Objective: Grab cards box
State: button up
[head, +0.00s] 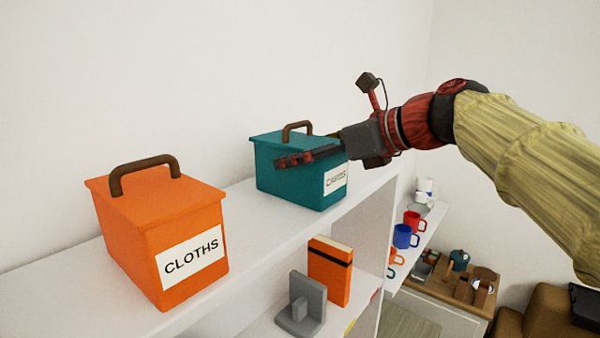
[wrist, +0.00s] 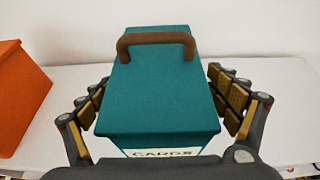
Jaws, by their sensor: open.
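The cards box (head: 272,178) is a teal lidded box with a brown arched handle and a white label reading CARDS. It stands upright on the white top shelf in the head view. In the wrist view the cards box (wrist: 160,95) fills the middle, its handle toward the far side. My gripper (head: 310,155) is at the box from the right, one finger showing across its front face. In the wrist view my gripper (wrist: 160,100) is open, with one finger on each side of the box. Whether the fingers touch the box cannot be told.
An orange box labelled CLOTHS (head: 160,230) stands on the same shelf (head: 60,292) to the left, with bare shelf between. An orange book (head: 329,270) and a grey bookend (head: 302,303) are on the shelf below. Several mugs (head: 404,236) stand to the right. A white wall is behind.

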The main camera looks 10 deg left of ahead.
jog(key=shift+w+a+f, duration=0.3)
jog(key=shift+w+a, duration=0.05)
jog(key=shift+a, duration=0.2)
jog(key=shift+c, duration=0.2)
jog(key=c, duration=1.1)
